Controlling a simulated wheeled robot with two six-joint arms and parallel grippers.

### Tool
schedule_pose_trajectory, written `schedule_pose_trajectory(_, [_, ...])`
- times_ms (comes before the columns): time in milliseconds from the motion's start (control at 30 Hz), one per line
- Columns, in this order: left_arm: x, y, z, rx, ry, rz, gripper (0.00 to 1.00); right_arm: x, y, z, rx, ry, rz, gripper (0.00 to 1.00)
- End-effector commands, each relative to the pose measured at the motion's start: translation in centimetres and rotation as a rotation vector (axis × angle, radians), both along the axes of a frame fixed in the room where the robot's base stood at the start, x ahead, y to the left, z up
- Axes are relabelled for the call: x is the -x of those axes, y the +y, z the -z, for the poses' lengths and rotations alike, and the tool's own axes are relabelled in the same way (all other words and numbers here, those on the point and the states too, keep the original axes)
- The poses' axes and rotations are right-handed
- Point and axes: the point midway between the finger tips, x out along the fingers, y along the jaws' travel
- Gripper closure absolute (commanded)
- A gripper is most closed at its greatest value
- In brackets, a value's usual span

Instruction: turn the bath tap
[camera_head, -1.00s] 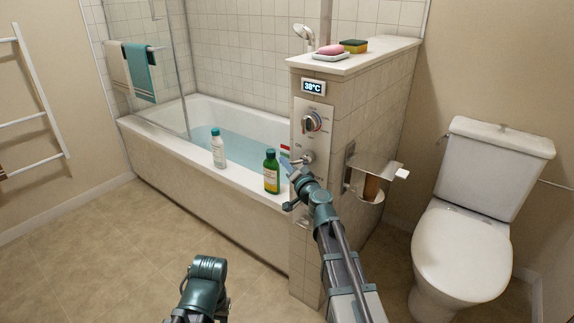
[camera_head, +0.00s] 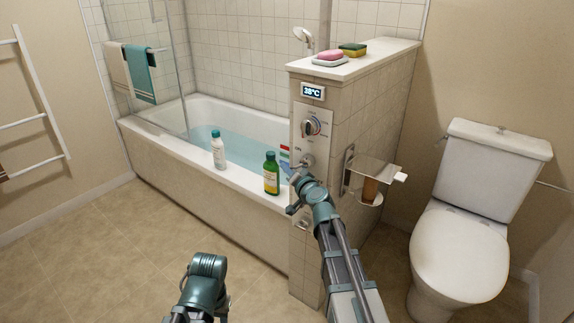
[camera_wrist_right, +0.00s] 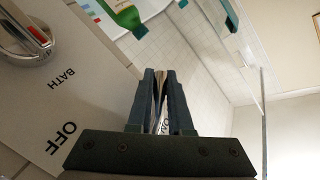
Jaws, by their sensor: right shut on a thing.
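The tap panel (camera_head: 318,148) on the end of the tiled half-wall carries a chrome tap lever with a round hub (camera_head: 307,160). My right gripper (camera_head: 294,173) is at this lever, its fingers partly hidden by my wrist. In the right wrist view, the gripper (camera_wrist_right: 158,78) is shut on the thin lever (camera_wrist_right: 159,95), of which only a narrow strip shows between the fingers. "BATH" and "OFF" are printed on the panel there. Part of my left arm shows at the bottom of the head view, but its gripper does not.
A green bottle (camera_head: 271,176) and a white bottle (camera_head: 218,152) stand on the bath rim. A paper-roll holder with a shelf (camera_head: 373,170) juts out right of my arm.

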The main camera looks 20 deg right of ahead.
Motion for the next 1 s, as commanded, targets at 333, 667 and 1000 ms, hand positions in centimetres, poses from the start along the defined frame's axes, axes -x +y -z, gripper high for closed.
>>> schedule_pose_trajectory(333, [0.0,-0.1,-3.8,0.003,0.001,-0.001,0.52,0.8,-0.6,0.5,0.144,0.185,0.0,1.0])
schedule_pose_trajectory(667, [0.0,-0.1,-7.6,0.003,0.001,-0.001,0.52,1.9,-1.5,1.6,0.325,0.419,-0.001,1.0])
schedule_pose_trajectory(1000, [0.0,-0.1,-10.3,0.003,0.001,-0.001,0.52,3.2,-2.5,2.4,0.49,0.631,0.0,1.0])
